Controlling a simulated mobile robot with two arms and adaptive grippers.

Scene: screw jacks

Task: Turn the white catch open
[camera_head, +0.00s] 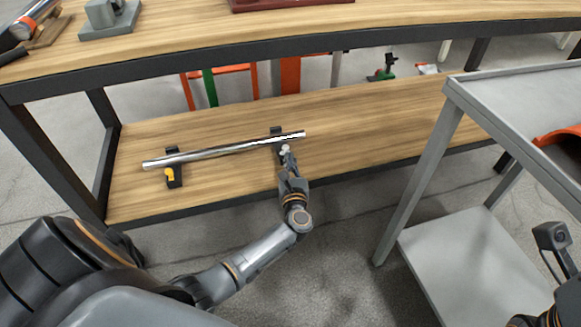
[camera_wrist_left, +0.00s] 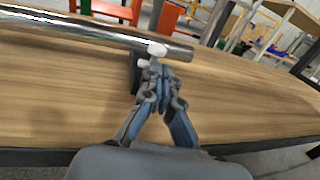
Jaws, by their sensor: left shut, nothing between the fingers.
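A shiny metal bar (camera_head: 225,150) lies across two black holders on the lower wooden shelf. In the left wrist view the white catch (camera_wrist_left: 156,50) shows just beyond the fingertips (camera_wrist_left: 156,72), in front of the bar (camera_wrist_left: 90,35). I cannot tell whether they touch. My right gripper (camera_head: 552,240) is partly in view at the right edge, its jaws unclear.
The table top (camera_head: 200,38) overhangs the shelf from above, with dark legs at its ends. A grey trolley (camera_head: 455,100) stands at the right with an orange object (camera_head: 560,135) on it. The shelf right of the bar is clear.

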